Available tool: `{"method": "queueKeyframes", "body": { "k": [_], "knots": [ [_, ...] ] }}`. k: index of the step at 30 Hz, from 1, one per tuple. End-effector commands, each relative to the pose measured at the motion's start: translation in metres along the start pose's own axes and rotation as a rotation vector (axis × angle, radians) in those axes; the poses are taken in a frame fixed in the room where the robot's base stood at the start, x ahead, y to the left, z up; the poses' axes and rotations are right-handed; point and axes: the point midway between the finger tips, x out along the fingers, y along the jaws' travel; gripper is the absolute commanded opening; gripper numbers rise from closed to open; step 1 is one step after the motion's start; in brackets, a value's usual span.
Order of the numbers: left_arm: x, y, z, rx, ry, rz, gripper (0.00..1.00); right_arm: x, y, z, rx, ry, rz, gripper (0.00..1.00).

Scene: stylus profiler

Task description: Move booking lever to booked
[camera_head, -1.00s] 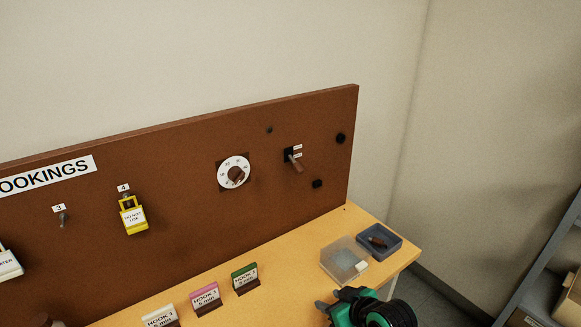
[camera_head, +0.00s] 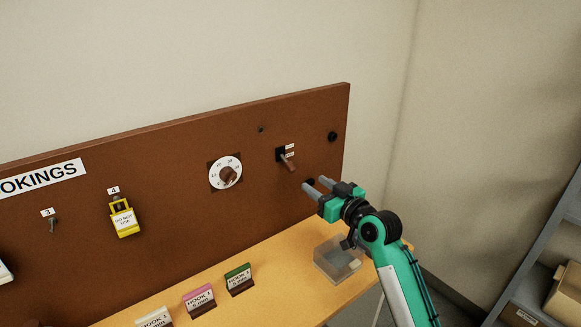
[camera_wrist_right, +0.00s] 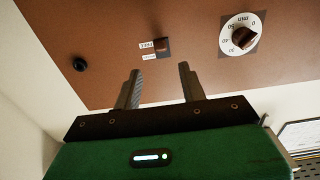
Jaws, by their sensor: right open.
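The booking lever (camera_head: 288,163) is a short brown handle on a dark plate, with two small white labels, on the right part of the brown board. It also shows in the right wrist view (camera_wrist_right: 161,46), beyond the fingers. My right gripper (camera_head: 317,187) is open and empty, in front of the board, below and to the right of the lever, apart from it. In the right wrist view its two grey fingers (camera_wrist_right: 158,82) stand apart, with the lever between and beyond their tips. My left gripper is not in view.
A dial (camera_head: 226,174) is left of the lever and a black knob (camera_head: 332,136) right of it. Label stands (camera_head: 199,299) and a clear box (camera_head: 336,260) are on the table below. A shelf (camera_head: 553,260) stands at right.

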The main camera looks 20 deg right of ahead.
Motion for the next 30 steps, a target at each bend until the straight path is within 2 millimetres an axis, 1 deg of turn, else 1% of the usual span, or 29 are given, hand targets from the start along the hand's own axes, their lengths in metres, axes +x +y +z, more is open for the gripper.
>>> {"method": "queueKeyframes", "body": {
  "k": [1, 5, 6, 9, 15, 21, 30],
  "knots": [
    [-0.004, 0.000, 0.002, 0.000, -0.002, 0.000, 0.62, 0.011, -0.001, -0.004, 0.004, 0.001, -0.001, 0.42],
    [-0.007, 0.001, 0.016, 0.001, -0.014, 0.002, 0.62, 0.037, -0.001, -0.003, 0.004, 0.000, -0.002, 0.42],
    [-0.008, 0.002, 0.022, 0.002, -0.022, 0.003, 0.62, 0.045, -0.001, -0.003, 0.003, 0.000, -0.001, 0.42],
    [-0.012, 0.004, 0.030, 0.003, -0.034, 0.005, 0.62, 0.064, -0.001, -0.003, 0.003, -0.001, -0.002, 0.42],
    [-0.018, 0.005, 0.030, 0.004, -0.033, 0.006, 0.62, 0.096, -0.001, -0.002, 0.001, -0.002, -0.001, 0.42],
    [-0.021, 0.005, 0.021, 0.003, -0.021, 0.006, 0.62, 0.113, -0.001, 0.000, 0.001, -0.002, -0.001, 0.42],
    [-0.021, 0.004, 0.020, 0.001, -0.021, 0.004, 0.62, 0.117, -0.001, 0.001, 0.000, -0.002, -0.001, 0.42]
  ]
}}
